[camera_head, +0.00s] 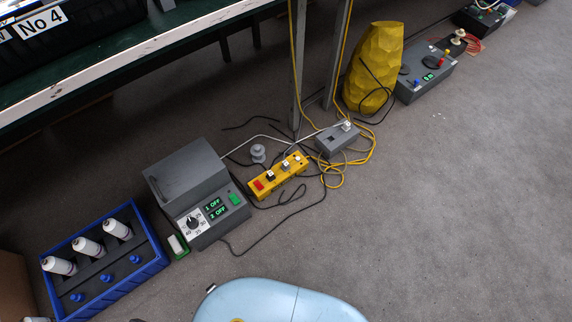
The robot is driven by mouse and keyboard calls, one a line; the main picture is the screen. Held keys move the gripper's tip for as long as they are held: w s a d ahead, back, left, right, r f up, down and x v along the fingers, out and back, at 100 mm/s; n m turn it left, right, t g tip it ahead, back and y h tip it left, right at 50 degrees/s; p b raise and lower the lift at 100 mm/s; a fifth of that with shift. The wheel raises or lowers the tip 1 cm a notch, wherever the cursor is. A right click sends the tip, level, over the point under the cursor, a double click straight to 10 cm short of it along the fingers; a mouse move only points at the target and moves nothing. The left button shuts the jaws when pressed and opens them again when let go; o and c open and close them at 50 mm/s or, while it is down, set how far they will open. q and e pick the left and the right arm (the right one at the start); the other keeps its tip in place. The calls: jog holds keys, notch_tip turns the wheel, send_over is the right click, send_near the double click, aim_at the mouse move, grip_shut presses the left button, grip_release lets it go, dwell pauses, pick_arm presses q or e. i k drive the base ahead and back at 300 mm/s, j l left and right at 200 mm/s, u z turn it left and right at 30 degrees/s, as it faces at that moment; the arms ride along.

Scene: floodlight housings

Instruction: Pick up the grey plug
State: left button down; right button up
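A small grey plug-like piece (258,153) stands on the carpet, just behind the left part of a yellow power strip (278,181). It looks like a rounded knob on a wider base and is too small to make out in detail. The strip has a red switch at its left end and several plugs in it, dark and pale. A light grey cable runs from a grey box (338,138) toward the strip. A pale plug (346,126) sits on that box. Neither of my grippers is in view.
A grey control unit (196,185) and a blue crate (160,264) with white bottles stand left. Black and yellow cables lie around the strip. A table leg (297,70) rises behind it. A yellow faceted object (372,68) stands beyond. The carpet at right is clear.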

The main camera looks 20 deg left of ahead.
aim_at(285, 166)
jog(key=i+l+u, duration=0.6)
jog(key=i+l, duration=0.3)
jog(key=i, duration=0.05)
